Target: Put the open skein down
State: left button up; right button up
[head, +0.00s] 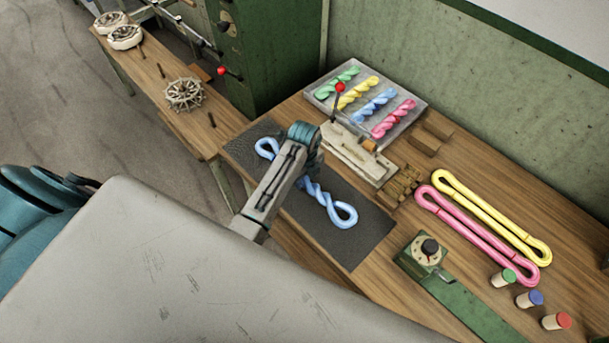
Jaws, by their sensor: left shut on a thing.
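A light blue skein (340,213), twisted along its middle with a loop at each end, shows over the dark mat (368,238). My left gripper (308,172) is shut on its middle. The arm hides the fingertips and part of the skein. I cannot tell whether the skein touches the mat or is just above it. A yellow open skein (482,207) and a pink open skein (468,228) lie side by side as long loops on the table at the right. My right gripper is not in view.
A tray (418,99) of several twisted skeins stands at the back. A pale fixture with a red-knobbed lever (340,87) is behind the mat. Wooden pegs (400,185), a green dial device (428,250) and three capped spools (530,298) stand around the open skeins.

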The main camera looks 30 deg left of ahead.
pick_arm(q)
jog(key=shift+f, duration=0.15)
jog(key=o, duration=1.1)
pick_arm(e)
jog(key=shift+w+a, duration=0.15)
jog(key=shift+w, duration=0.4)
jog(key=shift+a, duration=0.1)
pick_arm(q)
notch_tip(320, 180, up, 7)
jog(key=b, duration=0.2)
jog(key=shift+w+f+b, duration=0.1)
jog(key=shift+f+b, duration=0.05)
jog(key=shift+b, duration=0.25)
notch_tip(320, 180, up, 6)
jog(key=p, duration=0.2)
jog(key=shift+f+p, duration=0.2)
jog(key=shift+p, duration=0.2)
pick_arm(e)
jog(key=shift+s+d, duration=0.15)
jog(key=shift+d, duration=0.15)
